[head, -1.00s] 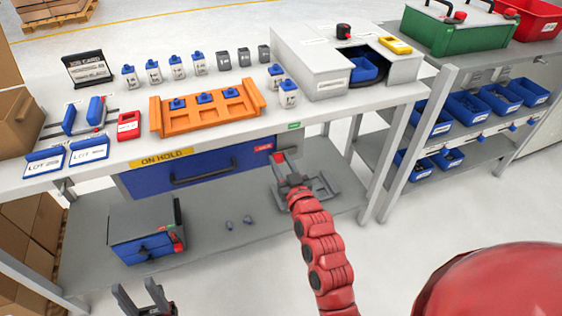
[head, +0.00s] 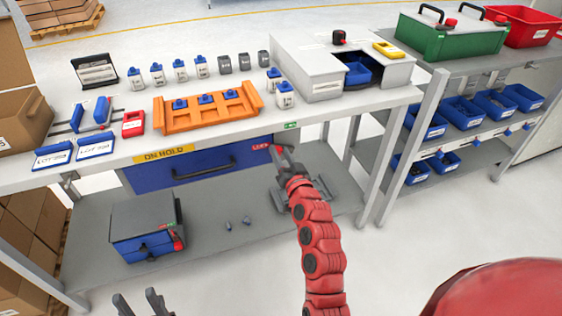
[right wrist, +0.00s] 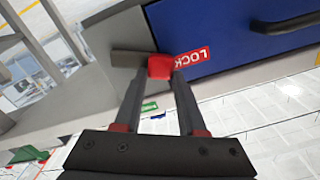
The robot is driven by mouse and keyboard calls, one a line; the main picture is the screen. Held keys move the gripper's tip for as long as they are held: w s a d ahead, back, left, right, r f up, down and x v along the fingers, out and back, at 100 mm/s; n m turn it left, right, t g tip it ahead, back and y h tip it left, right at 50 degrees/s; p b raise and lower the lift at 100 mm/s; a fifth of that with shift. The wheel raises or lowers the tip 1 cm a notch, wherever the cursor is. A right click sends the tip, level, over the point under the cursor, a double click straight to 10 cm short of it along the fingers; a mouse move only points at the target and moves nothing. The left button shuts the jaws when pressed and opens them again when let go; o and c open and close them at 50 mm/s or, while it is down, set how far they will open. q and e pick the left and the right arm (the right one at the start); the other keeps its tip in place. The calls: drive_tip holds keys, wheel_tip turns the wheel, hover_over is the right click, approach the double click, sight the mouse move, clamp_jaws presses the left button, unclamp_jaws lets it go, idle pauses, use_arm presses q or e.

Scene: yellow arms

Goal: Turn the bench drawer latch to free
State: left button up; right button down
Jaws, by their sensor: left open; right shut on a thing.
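The blue bench drawer (head: 195,170) is under the tabletop and looks shut, with a dark handle across its front. The latch (right wrist: 160,66) is at the drawer's edge in the right wrist view, with a red tip and a grey bar pointing left, away from the red LOCK label (right wrist: 193,60). The label also shows in the head view (head: 260,147). My right gripper (right wrist: 159,73) is shut on the latch's red tip, its fingers on either side. In the head view, my right gripper (head: 277,152) hides the latch. My left gripper (head: 138,303) is open and empty, low in front of the bench.
An orange rack (head: 208,112), blue-capped bottles and a white box (head: 310,65) stand on the tabletop. A small grey cabinet with blue drawers (head: 145,225) is on the lower shelf. A bench leg (head: 375,190) stands right of my right arm.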

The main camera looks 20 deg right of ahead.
drive_tip(key=m, duration=0.1)
drive_tip(key=d+r+m, duration=0.1)
drive_tip(key=m, duration=0.2)
drive_tip(key=d+r+m, duration=0.1)
drive_tip(key=m, duration=0.1)
drive_tip(key=shift+d+m, duration=0.3)
drive_tip(key=d+m, duration=0.1)
drive_tip(key=m, duration=0.1)
drive_tip(key=shift+d+r+m+p, duration=0.1)
drive_tip(key=shift+m+p, duration=0.2)
drive_tip(key=shift+p, duration=0.1)
drive_tip(key=shift+d+m, duration=0.5)
drive_tip(key=shift+m, duration=0.45)
drive_tip(key=shift+d+m, duration=0.45)
drive_tip(key=shift+m, duration=0.5)
drive_tip(key=shift+w, duration=0.1)
drive_tip(key=shift+c, duration=2.4)
unclamp_jaws()
